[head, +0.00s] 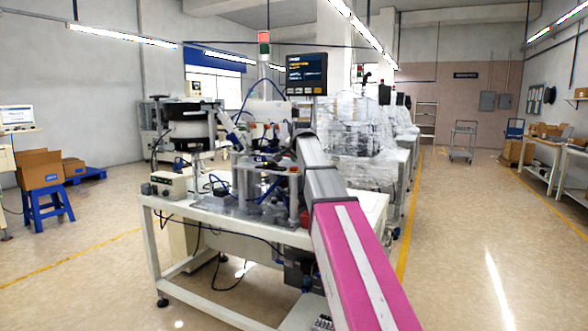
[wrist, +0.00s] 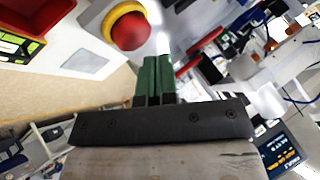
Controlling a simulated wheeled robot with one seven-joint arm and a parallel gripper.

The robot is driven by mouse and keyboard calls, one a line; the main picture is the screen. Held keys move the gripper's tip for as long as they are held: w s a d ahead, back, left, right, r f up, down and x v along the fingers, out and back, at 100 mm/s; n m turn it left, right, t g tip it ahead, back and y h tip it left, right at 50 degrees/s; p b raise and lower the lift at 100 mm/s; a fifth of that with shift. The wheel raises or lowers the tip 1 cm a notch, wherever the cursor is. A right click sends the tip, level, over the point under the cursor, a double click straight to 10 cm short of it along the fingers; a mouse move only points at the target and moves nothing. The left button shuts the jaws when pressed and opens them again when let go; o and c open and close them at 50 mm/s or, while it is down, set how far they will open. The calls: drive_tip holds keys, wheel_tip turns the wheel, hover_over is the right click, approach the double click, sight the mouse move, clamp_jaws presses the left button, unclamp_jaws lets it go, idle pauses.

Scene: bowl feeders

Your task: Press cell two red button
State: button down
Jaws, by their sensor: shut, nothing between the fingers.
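In the wrist view a round red button (wrist: 129,31) with a yellow collar sits on a pale grey housing (wrist: 96,17) near the top. My gripper (wrist: 156,60) has its green fingers side by side and shut, with nothing between them. The fingertips show just below and right of the button in the picture; whether they touch it I cannot tell. In the head view my arm reaches over the right side of a white bench (head: 262,234). The gripper and the button cannot be made out there.
The bench carries a bowl feeder (head: 188,125), a monitor (head: 306,74), a control box (head: 168,185) and tubing close around my arm. In the wrist view a red object (wrist: 198,62) lies right of the fingers. Floor is open on the right.

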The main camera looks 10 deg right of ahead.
sight(295, 167)
drive_tip(key=shift+f, duration=0.1)
drive_tip(key=shift+f, duration=0.3)
drive_tip(key=shift+f, duration=0.5)
idle(0.8)
drive_tip(key=shift+r, duration=0.95)
drive_tip(key=shift+r, duration=2.5)
